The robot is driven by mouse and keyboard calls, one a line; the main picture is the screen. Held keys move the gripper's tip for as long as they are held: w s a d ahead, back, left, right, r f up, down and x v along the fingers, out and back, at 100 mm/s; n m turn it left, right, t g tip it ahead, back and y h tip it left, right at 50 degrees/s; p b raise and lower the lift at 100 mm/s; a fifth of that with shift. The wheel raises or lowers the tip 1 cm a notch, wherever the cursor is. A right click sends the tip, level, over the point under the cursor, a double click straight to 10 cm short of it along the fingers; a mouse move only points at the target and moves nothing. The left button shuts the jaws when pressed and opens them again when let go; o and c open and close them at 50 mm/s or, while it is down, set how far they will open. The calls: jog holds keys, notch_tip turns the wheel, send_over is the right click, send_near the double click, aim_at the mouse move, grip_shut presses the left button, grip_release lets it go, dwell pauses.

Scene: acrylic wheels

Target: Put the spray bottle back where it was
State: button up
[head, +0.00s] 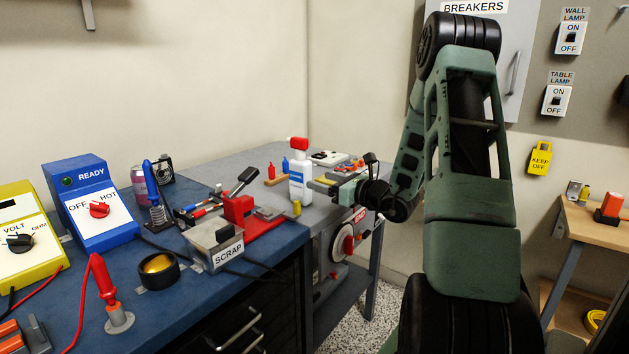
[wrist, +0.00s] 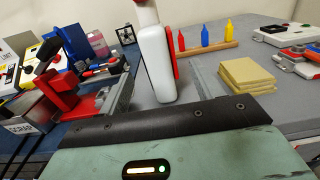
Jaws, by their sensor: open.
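The spray bottle (head: 300,181) has a white body and a red head and stands upright on the grey bench top (head: 225,160). In the wrist view the bottle (wrist: 155,62) is just beyond my gripper's dark front edge, and its top is cut off by the frame. My gripper (head: 326,184) is open, low over the bench and just right of the bottle in the head view. Its fingers show poorly, and I see nothing held. I cannot tell whether it touches the bottle.
A wooden rack (wrist: 210,48) with several small coloured bottles and a stack of tan pads (wrist: 246,75) lie close by. A red vise (head: 240,209) and the SCRAP bin (head: 213,245) stand left of the bottle. A blue READY box (head: 92,205) is farther left.

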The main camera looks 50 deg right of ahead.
jog(key=s, duration=0.7)
jog(key=shift+s+d, duration=0.25)
jog(key=shift+s, duration=0.05)
